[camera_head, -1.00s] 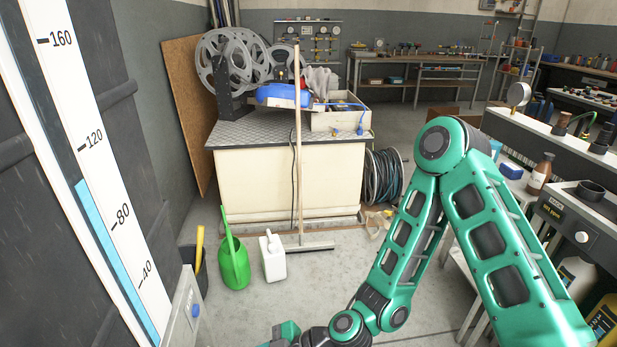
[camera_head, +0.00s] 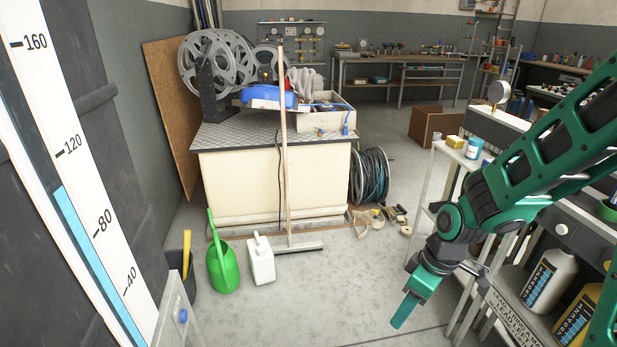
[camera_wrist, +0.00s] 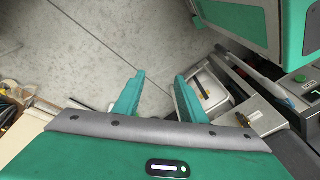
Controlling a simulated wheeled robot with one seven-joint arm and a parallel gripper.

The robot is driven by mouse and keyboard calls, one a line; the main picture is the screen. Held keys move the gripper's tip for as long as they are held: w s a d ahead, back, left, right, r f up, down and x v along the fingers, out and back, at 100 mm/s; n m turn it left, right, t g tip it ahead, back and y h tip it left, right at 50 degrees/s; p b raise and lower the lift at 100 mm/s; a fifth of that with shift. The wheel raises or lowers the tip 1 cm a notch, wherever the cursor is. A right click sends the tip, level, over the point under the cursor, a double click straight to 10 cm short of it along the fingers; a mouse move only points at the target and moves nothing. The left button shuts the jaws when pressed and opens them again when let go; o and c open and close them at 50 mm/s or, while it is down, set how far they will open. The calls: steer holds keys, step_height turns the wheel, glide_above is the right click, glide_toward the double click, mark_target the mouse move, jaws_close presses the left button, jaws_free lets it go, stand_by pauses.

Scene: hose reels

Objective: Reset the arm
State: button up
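My green arm comes in from the right in the head view. My gripper (camera_head: 408,308) hangs low over the grey concrete floor, left of the shelf unit on the right, with its fingers pointing down and to the left. In the wrist view, the two green fingers of my gripper (camera_wrist: 155,97) stand apart with a clear gap between them.
The shelf unit (camera_head: 447,166) with bottles stands close to my arm on the right. A workbench (camera_head: 240,180), a hose reel (camera_head: 372,178), a green watering can (camera_head: 223,268) and a white jug (camera_head: 261,262) stand further left.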

steer(key=s+d+r+m+h, duration=0.1)
steer(key=s+d+r+m, duration=0.25)
steer(key=d, duration=0.25)
steer(key=s+d+r+m+h, duration=0.1)
steer(key=s+d+r+m, duration=0.1)
steer(key=d+r+m, duration=0.3)
steer(key=s+d+r+m, duration=0.6)
steer(key=s+d+m, duration=0.1)
steer(key=s, duration=0.4)
steer(key=shift+d+r, duration=0.35)
steer(key=shift+d, duration=0.25)
steer(key=shift+c, duration=0.9)
